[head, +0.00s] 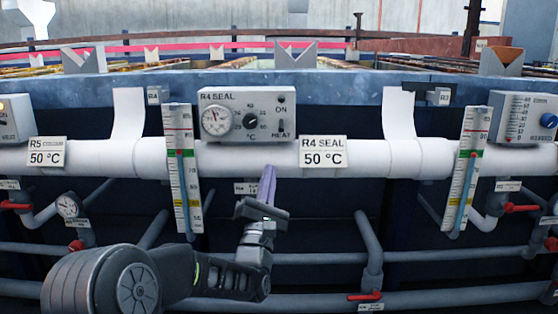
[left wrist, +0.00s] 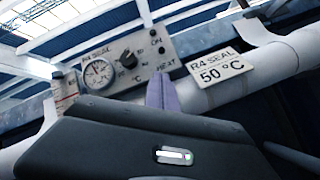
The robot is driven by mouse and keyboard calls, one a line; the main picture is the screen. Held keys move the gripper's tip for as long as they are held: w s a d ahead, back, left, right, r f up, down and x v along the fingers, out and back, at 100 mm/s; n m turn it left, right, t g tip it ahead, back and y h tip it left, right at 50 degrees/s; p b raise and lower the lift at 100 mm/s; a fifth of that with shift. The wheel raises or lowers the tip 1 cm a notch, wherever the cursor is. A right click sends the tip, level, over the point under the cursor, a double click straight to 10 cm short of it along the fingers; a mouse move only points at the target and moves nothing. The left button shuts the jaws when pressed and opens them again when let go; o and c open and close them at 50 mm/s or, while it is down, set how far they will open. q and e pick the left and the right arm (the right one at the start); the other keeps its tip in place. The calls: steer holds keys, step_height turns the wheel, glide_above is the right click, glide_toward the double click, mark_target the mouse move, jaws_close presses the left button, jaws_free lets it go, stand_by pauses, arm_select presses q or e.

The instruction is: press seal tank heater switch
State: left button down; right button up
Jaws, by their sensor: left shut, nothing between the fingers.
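The R4 SEAL heater box (head: 246,113) is a grey panel above the white pipe, with a dial gauge (head: 216,120), a dark knob (head: 251,121) and a small black toggle switch (head: 281,124) marked ON above and HEAT below. In the left wrist view the box (left wrist: 130,68) is tilted, and its switch (left wrist: 161,50) shows at the right end. My left gripper (head: 267,184) is shut and empty, its purple fingers pointing up. In the head view the tips are below the box and slightly left of the switch, apart from it. The fingers also show in the left wrist view (left wrist: 162,94). My right gripper is not in view.
The white pipe (head: 375,158) runs across under the box, with an R4 SEAL 50 °C sign (head: 322,152) to the right. Thermometer strips (head: 183,168) (head: 466,170) stand on both sides. Grey pipes with red-handled valves (head: 369,296) run below. Another box (head: 524,117) is at far right.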

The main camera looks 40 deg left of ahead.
arm_select(q)
steer(key=shift+s+r, duration=0.1)
steer(key=shift+r, duration=0.05)
steer(key=p, duration=0.4)
glide_toward(281, 120)
steer(key=w+a, duration=0.3)
steer(key=shift+w+a+r+b, duration=0.1)
steer(key=shift+w+r+b, duration=0.25)
steer(key=shift+r, duration=0.2)
